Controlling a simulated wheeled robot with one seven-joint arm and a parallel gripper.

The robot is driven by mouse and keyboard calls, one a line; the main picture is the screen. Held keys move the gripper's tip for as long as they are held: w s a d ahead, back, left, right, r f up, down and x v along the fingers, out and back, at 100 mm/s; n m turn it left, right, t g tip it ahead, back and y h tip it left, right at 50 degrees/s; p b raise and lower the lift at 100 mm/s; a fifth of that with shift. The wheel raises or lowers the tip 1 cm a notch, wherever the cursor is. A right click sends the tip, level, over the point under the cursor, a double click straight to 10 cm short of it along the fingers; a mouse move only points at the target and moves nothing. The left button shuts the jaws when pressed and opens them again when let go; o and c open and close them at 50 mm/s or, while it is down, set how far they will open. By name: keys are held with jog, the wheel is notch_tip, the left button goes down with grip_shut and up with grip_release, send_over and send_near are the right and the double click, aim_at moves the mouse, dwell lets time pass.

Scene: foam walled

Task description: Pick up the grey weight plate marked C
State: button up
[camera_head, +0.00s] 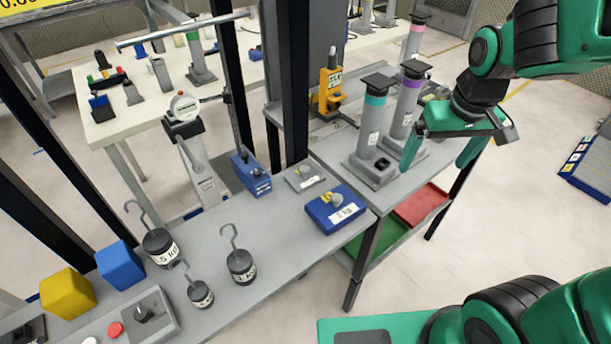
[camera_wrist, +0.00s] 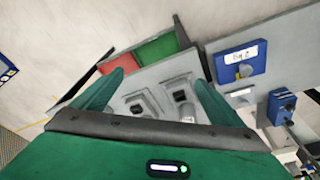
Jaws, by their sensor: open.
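I cannot make out a letter C on anything. A flat grey plate (camera_head: 305,177) with a round knob lies on the grey bench, behind a blue block (camera_head: 335,208) with a white label and a similar knob. In the wrist view the grey plate (camera_wrist: 241,96) lies beside the blue block (camera_wrist: 240,64).
Grey columns with teal (camera_head: 370,135) and purple (camera_head: 408,100) bands stand close to my gripper. Several dark hooked weights (camera_head: 241,266) stand on the bench (camera_head: 285,248). A blue-based stand (camera_head: 250,174) is left of the plate. Red (camera_head: 420,204) and green bins sit below.

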jog(key=w+a+f+n+t+y, duration=0.1)
jog(key=w+a+n, duration=0.3)
jog(key=a, duration=0.7)
jog(key=n+y, duration=0.2)
send_near(307, 171)
jog(key=x, duration=0.4)
jog(key=shift+s+a, duration=0.1)
jog(key=shift+x, duration=3.25)
jog(key=c, duration=1.6)
jog(key=shift+o, duration=0.2)
jog(key=shift+r, duration=0.1)
